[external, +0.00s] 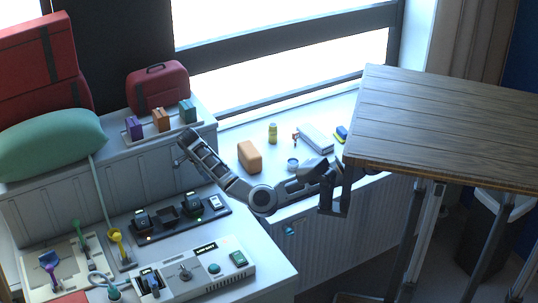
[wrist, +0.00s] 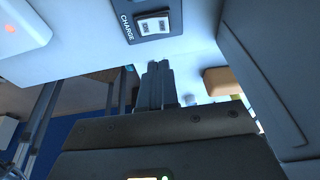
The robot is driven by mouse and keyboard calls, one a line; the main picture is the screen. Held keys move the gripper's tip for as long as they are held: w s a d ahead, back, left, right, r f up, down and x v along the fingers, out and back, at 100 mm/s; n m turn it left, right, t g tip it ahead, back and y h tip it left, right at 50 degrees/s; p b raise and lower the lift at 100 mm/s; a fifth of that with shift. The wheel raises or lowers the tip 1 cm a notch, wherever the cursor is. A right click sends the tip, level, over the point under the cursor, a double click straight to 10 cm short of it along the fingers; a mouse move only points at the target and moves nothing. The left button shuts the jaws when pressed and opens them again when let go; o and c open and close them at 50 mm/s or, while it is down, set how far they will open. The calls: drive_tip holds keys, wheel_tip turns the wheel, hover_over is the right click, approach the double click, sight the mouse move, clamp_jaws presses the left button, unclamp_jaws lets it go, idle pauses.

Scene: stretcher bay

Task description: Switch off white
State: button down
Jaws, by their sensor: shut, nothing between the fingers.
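A white rocker switch (external: 216,202) sits at the right end of a dark strip (external: 178,229) on the white counter. In the wrist view a white rocker switch (wrist: 152,27) in a dark plate marked "CHARGE" shows at the top, beyond my fingers; I cannot tell surely whether it is the same one. My gripper (external: 184,143) is raised above and behind the strip, apart from the switch. Its fingers (wrist: 158,70) are together and empty in the wrist view. The rocker's position is too small to tell.
The strip also bears dark switches (external: 192,198) and small lights. A control box (external: 195,275) with a joystick and green button stands in front. Purple, orange and teal small cases (external: 161,120) stand on the raised ledge behind. A wooden table (external: 450,130) is at right.

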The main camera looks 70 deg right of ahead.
drive_tip(key=p, duration=0.2)
approach(214, 198)
drive_tip(key=x, duration=0.2)
drive_tip(key=s+x, duration=0.1)
drive_tip(key=x, duration=0.2)
drive_tip(key=shift+d+f, duration=0.1)
drive_tip(key=shift+f, duration=0.5)
drive_tip(key=shift+w+d+f+b, duration=0.25)
drive_tip(key=shift+f+b, duration=0.15)
drive_tip(key=shift+f, duration=0.15)
drive_tip(key=shift+r, duration=0.15)
drive_tip(key=shift+a, duration=0.15)
drive_tip(key=shift+s+a+r+p, duration=0.15)
drive_tip(key=shift+s+a+p, duration=0.3)
drive_tip(key=shift+s+p, duration=0.1)
